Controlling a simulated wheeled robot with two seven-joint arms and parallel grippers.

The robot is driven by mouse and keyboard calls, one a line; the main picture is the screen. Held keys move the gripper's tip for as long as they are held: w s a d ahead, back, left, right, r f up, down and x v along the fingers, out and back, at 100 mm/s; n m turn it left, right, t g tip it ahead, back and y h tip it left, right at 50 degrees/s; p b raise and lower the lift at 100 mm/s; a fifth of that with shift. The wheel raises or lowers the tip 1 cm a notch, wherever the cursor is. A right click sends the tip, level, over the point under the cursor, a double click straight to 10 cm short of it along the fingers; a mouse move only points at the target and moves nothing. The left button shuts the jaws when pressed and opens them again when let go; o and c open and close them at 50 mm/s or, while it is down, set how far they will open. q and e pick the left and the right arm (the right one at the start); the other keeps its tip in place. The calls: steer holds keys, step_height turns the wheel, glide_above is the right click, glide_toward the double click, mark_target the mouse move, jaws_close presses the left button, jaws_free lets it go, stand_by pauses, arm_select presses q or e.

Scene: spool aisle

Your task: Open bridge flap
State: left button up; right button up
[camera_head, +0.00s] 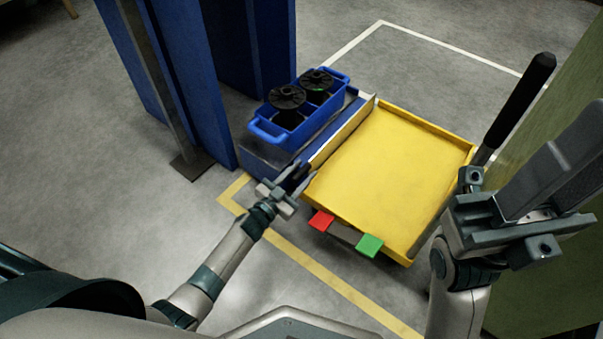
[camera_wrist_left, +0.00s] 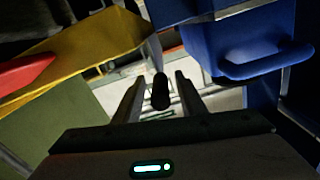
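A narrow yellow panel (camera_head: 341,133), which looks like the bridge flap, stands raised along the left side of a yellow tray (camera_head: 395,175). My left gripper (camera_head: 293,181) is at the panel's near end, beside the tray's near left corner. In the left wrist view a black knob or handle end (camera_wrist_left: 160,92) shows between the two fingers, with light gaps on both sides, so the gripper looks open around it. Whether it touches the knob is unclear. My right gripper (camera_head: 555,165) is at the right, beyond the tray's right side; its fingertips' opening cannot be made out.
A blue crate (camera_head: 266,132) with black spools (camera_head: 287,97) sits left of the tray on a blue shelf. Blue uprights (camera_head: 195,75) rise behind. Red (camera_head: 321,220) and green (camera_head: 369,245) blocks mark the tray's front. A black handle (camera_head: 520,105) and green panel (camera_head: 555,85) stand right.

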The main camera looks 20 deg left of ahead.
arm_select(q)
steer(key=shift+c, duration=0.2)
jaws_close()
